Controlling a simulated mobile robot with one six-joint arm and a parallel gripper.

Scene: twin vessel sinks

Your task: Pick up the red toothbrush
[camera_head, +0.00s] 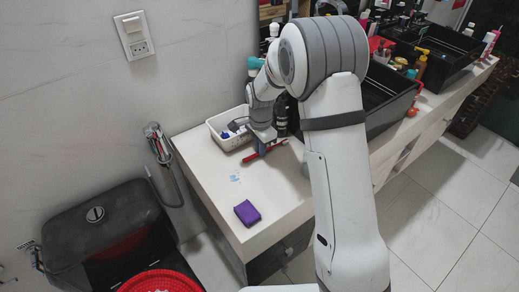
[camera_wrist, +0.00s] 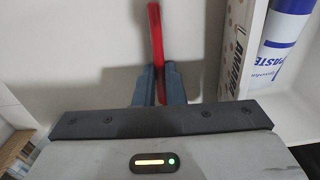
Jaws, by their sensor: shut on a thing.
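The red toothbrush (camera_head: 249,158) lies low over the white counter in the head view, just in front of the white basket. In the wrist view the red toothbrush (camera_wrist: 156,38) runs up from between my two fingers. My gripper (camera_wrist: 158,84) is shut on it, with a finger on each side. In the head view my gripper (camera_head: 262,147) points down at the counter and partly covers the brush. I cannot tell whether the brush touches the counter.
The white basket (camera_head: 219,126) holds small items; a paste tube (camera_wrist: 288,40) and a carton (camera_wrist: 238,35) show beside my fingers. A purple block (camera_head: 247,212) lies near the counter's front. A black vessel sink (camera_head: 388,101) stands to the right. The counter's front left is mostly clear.

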